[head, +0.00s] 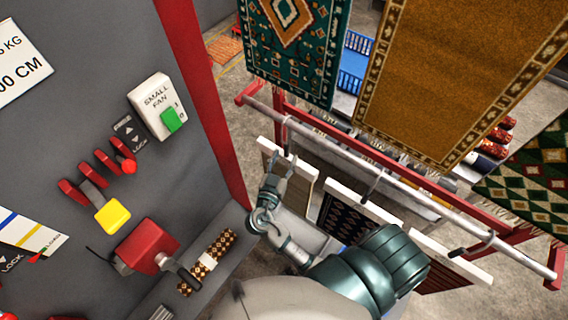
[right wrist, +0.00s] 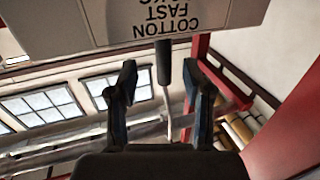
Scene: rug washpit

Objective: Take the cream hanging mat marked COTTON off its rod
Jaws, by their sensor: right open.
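My right gripper (head: 283,163) is open beside the mat's top. In the right wrist view its fingers (right wrist: 162,78) stand apart, with the hook's dark grip (right wrist: 163,62) showing between them. I cannot tell whether they touch it. My left gripper is not in view.
A dark patterned mat (head: 345,222) and a red mat (head: 446,277) hang farther along the rod. A red rail (head: 375,152) runs behind it. Large rugs hang beyond. A grey control panel (head: 75,85) with switches and levers stands at left.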

